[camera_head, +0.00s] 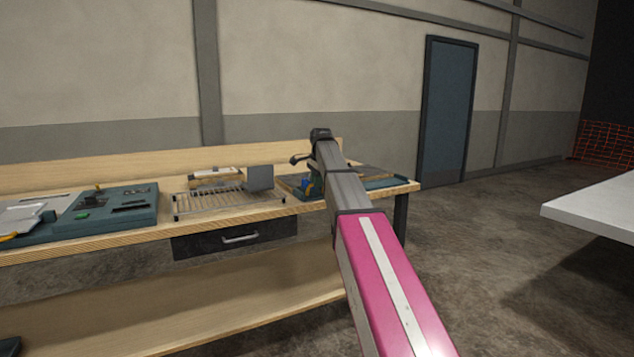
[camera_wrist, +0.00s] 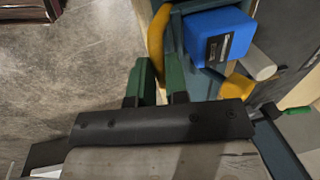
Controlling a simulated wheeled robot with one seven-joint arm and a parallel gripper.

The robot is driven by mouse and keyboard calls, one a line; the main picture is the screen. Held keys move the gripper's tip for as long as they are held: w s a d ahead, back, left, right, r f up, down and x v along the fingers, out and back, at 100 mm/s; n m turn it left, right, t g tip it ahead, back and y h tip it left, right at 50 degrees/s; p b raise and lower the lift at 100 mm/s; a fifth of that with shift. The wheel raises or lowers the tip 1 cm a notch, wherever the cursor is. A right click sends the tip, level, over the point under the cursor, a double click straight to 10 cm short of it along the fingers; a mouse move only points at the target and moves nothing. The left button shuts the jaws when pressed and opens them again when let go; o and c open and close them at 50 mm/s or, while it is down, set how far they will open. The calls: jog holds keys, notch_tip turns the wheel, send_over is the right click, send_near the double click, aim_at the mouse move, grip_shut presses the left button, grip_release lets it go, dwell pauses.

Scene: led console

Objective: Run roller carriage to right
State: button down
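In the wrist view, my gripper (camera_wrist: 160,80) has two green-padded fingers with a narrow gap between them. A curved yellow part (camera_wrist: 157,38) lies just past the fingertips and runs toward the gap; I cannot tell if the fingers touch it. Beside it to the right is a blue block (camera_wrist: 215,40) with a dark label, a pale cylinder (camera_wrist: 260,64) and another yellow piece (camera_wrist: 238,87). I cannot tell for sure which of these belong to the roller carriage. In the head view, my gripper (camera_head: 302,160) is over the bench's right part, and my arm hides most of this device.
The wooden bench (camera_head: 225,215) holds a wire rack (camera_head: 230,203) and a blue-grey panel (camera_head: 125,212) to the left. A drawer (camera_head: 235,242) hangs below. A white table (camera_head: 600,205) stands at right. A green-tipped lever (camera_wrist: 297,110) shows at right in the wrist view.

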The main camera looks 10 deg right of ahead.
jog(key=shift+d, duration=0.1)
jog(key=w+d, duration=0.4)
jog(key=d, duration=0.9)
jog(key=w+d, duration=0.5)
jog(key=d, duration=0.9)
jog(key=w+d, duration=0.4)
jog(key=d, duration=1)
jog(key=shift+w, duration=0.25)
jog(key=shift+d, duration=0.15)
jog(key=c, duration=1.1)
grip_release()
jog(key=shift+r, duration=0.15)
jog(key=r, duration=0.3)
jog(key=s+r, duration=0.1)
jog(key=r, duration=0.3)
jog(key=s+r, duration=0.1)
jog(key=r, duration=0.2)
jog(key=shift+d+r, duration=0.2)
jog(key=shift+d, duration=0.15)
